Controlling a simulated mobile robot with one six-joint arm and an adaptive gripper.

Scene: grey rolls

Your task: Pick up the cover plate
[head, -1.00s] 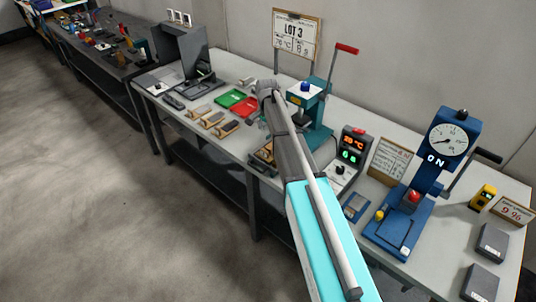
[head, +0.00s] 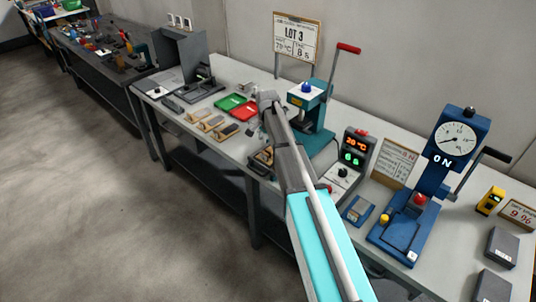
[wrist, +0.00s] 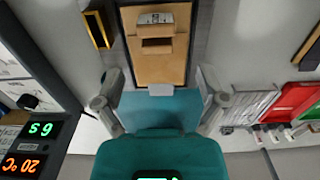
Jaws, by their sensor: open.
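I cannot tell for sure which piece is the cover plate. In the wrist view, a small grey block (wrist: 155,18) sits at the far end of a wooden board (wrist: 158,68). A small light grey piece (wrist: 160,90) shows at the board's near edge, by the teal press (wrist: 150,115). The press also shows in the head view (head: 307,95). My gripper (wrist: 160,95) is open, its fingers apart on either side of the press and the board's near end. Nothing is seen held. In the head view my arm hides the fingertips and most of the board.
A red tray (wrist: 298,98) and grey strips (wrist: 250,104) lie to the right in the wrist view. A timer box (head: 351,157) stands right of the press. Beyond it is a blue gauge press (head: 449,150). Wooden holders (head: 210,124) lie on the bench's left part.

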